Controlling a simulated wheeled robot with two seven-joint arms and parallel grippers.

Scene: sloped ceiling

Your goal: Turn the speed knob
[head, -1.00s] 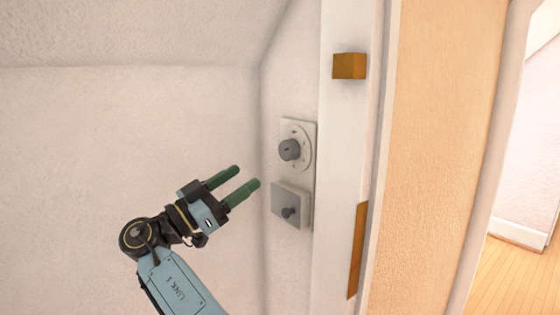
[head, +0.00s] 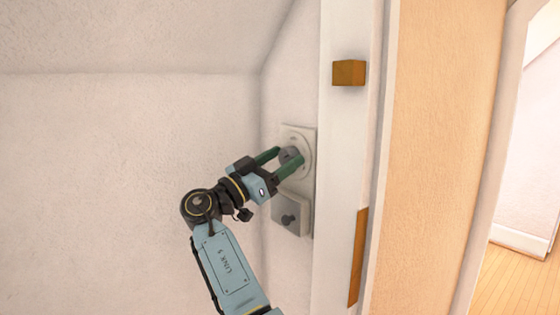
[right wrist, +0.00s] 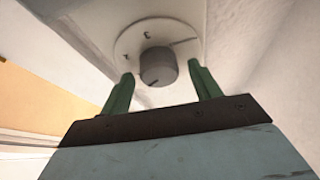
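The speed knob is a grey round knob (head: 290,154) on a pale round dial plate (head: 306,147) on the wall. It also shows in the right wrist view (right wrist: 158,66), with a dark mark near its lower edge and small marks on the dial behind it. My right gripper (head: 284,156) is open, its two green fingers on either side of the knob. In the right wrist view the gripper (right wrist: 162,82) has a visible gap between each finger and the knob. My left gripper is not in view.
A second plate with a small dark knob (head: 288,219) sits just below the dial. A white door frame (head: 340,190) with an orange-brown block (head: 348,73) and strip (head: 357,255) stands right of it. Bare wall lies to the left.

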